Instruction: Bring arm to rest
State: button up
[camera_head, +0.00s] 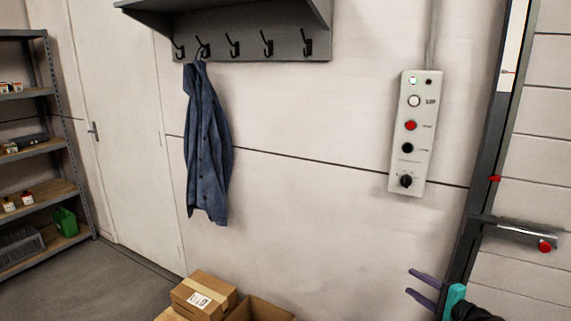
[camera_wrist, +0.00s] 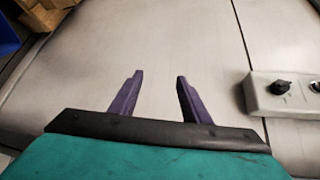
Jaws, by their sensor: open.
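My gripper (camera_head: 411,283) shows at the bottom right of the head view, with purple fingers and a teal wrist. In the wrist view its two purple fingers (camera_wrist: 158,80) stand apart with nothing between them. It is open and empty, in front of the pale wall and below the control panel (camera_head: 408,135). The lower end of the panel, with a black knob, also shows at the right of the wrist view (camera_wrist: 262,97). Most of my arm is out of view.
A blue jacket (camera_head: 207,145) hangs from a grey hook rack (camera_head: 285,45). Cardboard boxes (camera_head: 203,297) stand low by the wall. A shelf unit (camera_head: 52,147) and a white door (camera_head: 125,130) are at the left. A dark upright post (camera_head: 488,150) with a red-tipped lever (camera_head: 520,231) stands at the right.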

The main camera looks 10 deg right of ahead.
jog(key=s+a+f+n+g+y, duration=0.15)
jog(key=a+f+g, duration=0.25)
jog(key=a+f, duration=0.65)
jog(key=s+a+f+n+g+y, duration=0.1)
jog(key=s+a+f+n+g, duration=0.2)
jog(key=a+f, duration=0.8)
jog(key=s+a+f+n+g+y, duration=0.2)
jog(key=a+f+n+g, duration=0.3)
jog(key=a, duration=1)
jog(key=s+a+f+n+g+h, duration=0.1)
jog(key=s+a+f+g+h, duration=0.2)
jog(key=s+f, duration=0.5)
jog(key=s+a+f+n+g, duration=0.25)
jog(key=s+a+f, duration=0.2)
jog(key=s, duration=0.55)
jog(key=s+d+f+n+g+h, duration=0.3)
jog(key=s+d+h, duration=0.3)
jog(key=s+d, duration=0.3)
jog(key=shift+d+f, duration=0.55)
jog(key=shift+f, duration=0.15)
